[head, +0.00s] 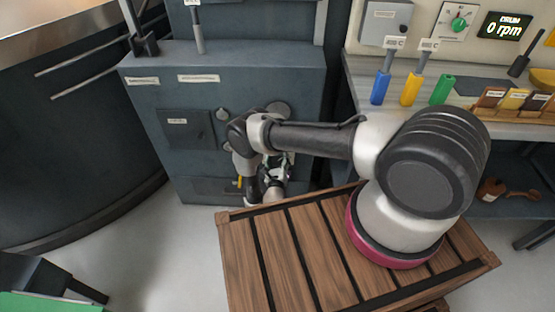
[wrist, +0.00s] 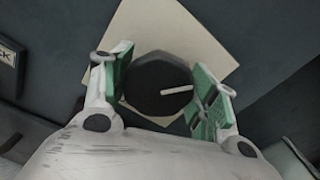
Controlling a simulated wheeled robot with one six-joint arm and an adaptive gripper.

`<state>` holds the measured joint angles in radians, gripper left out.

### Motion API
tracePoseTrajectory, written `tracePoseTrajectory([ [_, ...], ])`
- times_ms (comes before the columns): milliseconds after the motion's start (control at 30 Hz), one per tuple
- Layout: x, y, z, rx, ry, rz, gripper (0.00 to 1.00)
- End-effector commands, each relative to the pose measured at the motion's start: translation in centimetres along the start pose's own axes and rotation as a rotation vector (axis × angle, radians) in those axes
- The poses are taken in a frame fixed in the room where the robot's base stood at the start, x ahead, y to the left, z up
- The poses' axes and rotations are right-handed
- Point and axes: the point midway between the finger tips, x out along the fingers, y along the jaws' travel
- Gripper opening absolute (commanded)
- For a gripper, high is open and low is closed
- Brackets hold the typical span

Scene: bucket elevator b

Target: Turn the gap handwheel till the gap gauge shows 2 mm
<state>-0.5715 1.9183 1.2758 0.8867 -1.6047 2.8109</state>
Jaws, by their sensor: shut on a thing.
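In the wrist view a dark round knob (wrist: 152,72) with a white pointer line sits on a cream square plate (wrist: 165,25), turned at an angle. It looks like the handwheel, but no label on it can be read. My gripper (wrist: 162,92) has its green-padded fingers on both sides of the knob, shut on it. In the head view my gripper (head: 277,168) is low at the blue-grey cabinet front, partly covered by my arm, and the knob cannot be made out.
The blue-grey cabinet (head: 160,88) carries a dark labelled panel (head: 186,128). A wooden slatted deck (head: 252,262) lies in front.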

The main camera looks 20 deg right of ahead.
Motion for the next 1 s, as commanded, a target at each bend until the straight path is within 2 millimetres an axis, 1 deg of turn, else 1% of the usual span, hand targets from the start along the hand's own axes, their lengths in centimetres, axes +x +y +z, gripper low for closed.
tracePoseTrajectory([
  [33, -0.2, 0.0, -0.3, -0.001, 0.006, 0.003, 0.35],
  [400, -0.2, 0.0, -0.3, 0.002, 0.006, 0.004, 0.35],
  [433, -0.2, 0.0, -0.3, 0.001, 0.006, 0.004, 0.64],
  [500, -0.1, 0.0, -0.2, 0.002, 0.005, 0.003, 0.77],
  [533, -0.1, 0.0, -0.2, 0.002, 0.005, 0.003, 0.81],
  [867, -0.1, 0.0, -0.1, 0.003, 0.002, 0.001, 0.81],
  [967, -0.7, 0.1, -0.1, 0.003, 0.002, 0.002, 0.81],
  [1000, -1.2, 0.1, -0.1, 0.003, 0.002, 0.003, 0.81],
])
